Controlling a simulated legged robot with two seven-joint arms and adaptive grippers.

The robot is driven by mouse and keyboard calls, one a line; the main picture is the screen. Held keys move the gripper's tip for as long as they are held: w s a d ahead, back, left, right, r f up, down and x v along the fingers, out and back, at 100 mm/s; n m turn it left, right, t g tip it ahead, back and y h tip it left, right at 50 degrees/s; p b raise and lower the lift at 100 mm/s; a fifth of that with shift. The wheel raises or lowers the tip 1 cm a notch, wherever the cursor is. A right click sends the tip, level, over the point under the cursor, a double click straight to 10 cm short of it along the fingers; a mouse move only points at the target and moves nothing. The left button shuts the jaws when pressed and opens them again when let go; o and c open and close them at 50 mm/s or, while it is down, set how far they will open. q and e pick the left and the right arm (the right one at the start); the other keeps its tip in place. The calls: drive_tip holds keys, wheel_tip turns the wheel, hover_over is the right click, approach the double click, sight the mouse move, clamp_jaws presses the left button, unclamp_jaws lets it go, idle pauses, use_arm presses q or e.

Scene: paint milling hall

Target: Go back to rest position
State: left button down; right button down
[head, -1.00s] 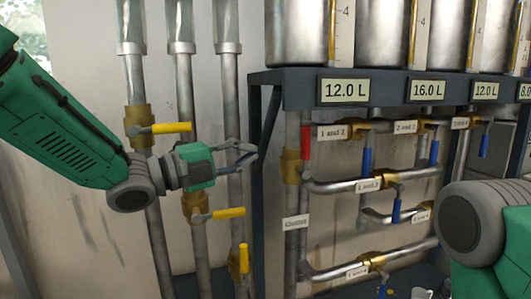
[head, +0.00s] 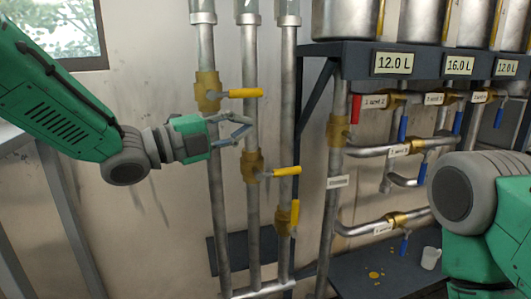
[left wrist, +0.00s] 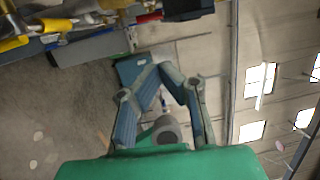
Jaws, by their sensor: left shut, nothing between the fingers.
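My left gripper (head: 243,127) is in the left-centre of the head view, in front of the metal pipes with yellow-handled valves. It is shut and empty. In the left wrist view its fingers (left wrist: 160,70) meet at the tips with nothing between them. It appears near the upper yellow valve handle (head: 246,92) and the middle yellow handle (head: 286,171); whether it touches either cannot be told. My right arm shows at the right edge of the head view, but its gripper is out of view.
Steel tanks (head: 344,20) stand on a dark shelf (head: 353,49) with volume displays. Below are pipes with a red handle (head: 356,108) and blue handles (head: 402,129). A white cup (head: 430,258) stands on a dark surface (head: 350,272) with yellow spots. A window (head: 62,28) is at upper left.

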use_arm(q)
drive_tip(key=s+a+f+n+y, duration=0.35)
drive_tip(key=f+n, duration=0.25)
drive_tip(key=f, duration=0.6)
drive_tip(key=s+a+f+n+y, duration=0.25)
drive_tip(key=a+f+n, duration=0.3)
drive_tip(key=f, duration=0.65)
drive_tip(key=s+a+f+n+y, duration=0.2)
drive_tip(key=a+f+n+y, duration=0.15)
drive_tip(key=f+n, duration=0.6)
drive_tip(key=s+a+f+n+g+y, duration=0.2)
drive_tip(key=s+f, duration=0.4)
drive_tip(key=s, duration=0.4)
drive_tip(key=s+a+f+n+g+y, duration=0.2)
drive_tip(key=s+a+f, duration=0.4)
drive_tip(key=s, duration=0.4)
drive_tip(key=s+a+f+n+g+y, duration=0.3)
drive_tip(key=s+f, duration=0.3)
drive_tip(key=s, duration=0.3)
drive_tip(key=shift+s+a+f+n+g, duration=0.2)
drive_tip(key=shift+s+a+n+g, duration=0.2)
drive_tip(key=shift+a+n+g, duration=0.35)
drive_tip(key=shift+w+d, duration=0.15)
